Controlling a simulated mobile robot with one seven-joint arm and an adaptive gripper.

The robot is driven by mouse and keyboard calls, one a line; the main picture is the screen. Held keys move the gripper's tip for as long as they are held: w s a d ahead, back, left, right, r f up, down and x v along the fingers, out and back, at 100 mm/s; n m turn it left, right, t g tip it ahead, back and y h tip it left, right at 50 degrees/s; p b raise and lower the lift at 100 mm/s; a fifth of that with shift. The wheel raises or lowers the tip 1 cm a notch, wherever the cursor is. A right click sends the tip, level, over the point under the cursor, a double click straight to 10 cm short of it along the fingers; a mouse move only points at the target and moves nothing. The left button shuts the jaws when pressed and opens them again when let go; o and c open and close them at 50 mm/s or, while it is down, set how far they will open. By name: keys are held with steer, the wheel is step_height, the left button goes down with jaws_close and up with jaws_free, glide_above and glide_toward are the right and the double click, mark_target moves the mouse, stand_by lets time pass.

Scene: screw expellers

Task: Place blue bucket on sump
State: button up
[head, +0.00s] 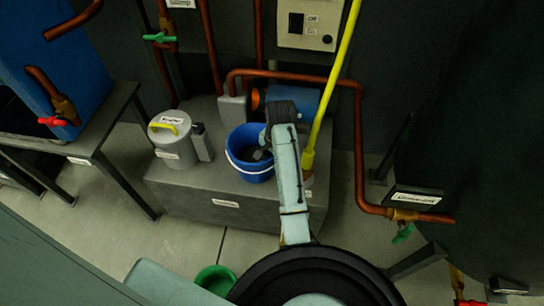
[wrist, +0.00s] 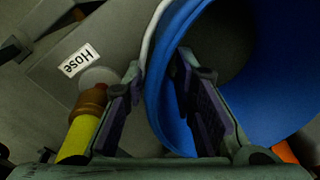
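The blue bucket (head: 250,165) with a white rim band stands on a low grey box (head: 185,190), which may be the sump; its front label is too small to read. In the head view my gripper (head: 262,153) reaches down at the bucket's mouth, partly hidden by my arm. In the wrist view the gripper (wrist: 160,75) is open, with purple-padded fingers apart. The wall of the bucket (wrist: 165,115) runs between them: the right finger is over the inside, the left finger outside. A gap shows beside the left finger.
A grey canister with a yellow handle (head: 167,140) stands left of the bucket. A blue motor (head: 300,100) and copper pipes lie behind. A yellow hose (head: 335,80) stands close right, near a "Hose" label (wrist: 81,60). A green bucket (head: 215,279) is on the floor.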

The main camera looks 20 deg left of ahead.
step_height(320, 180, up, 12)
steer(key=d+p, duration=0.1)
steer(key=p, duration=0.5)
steer(key=shift+s+d, duration=0.2)
steer(key=shift+s, duration=0.05)
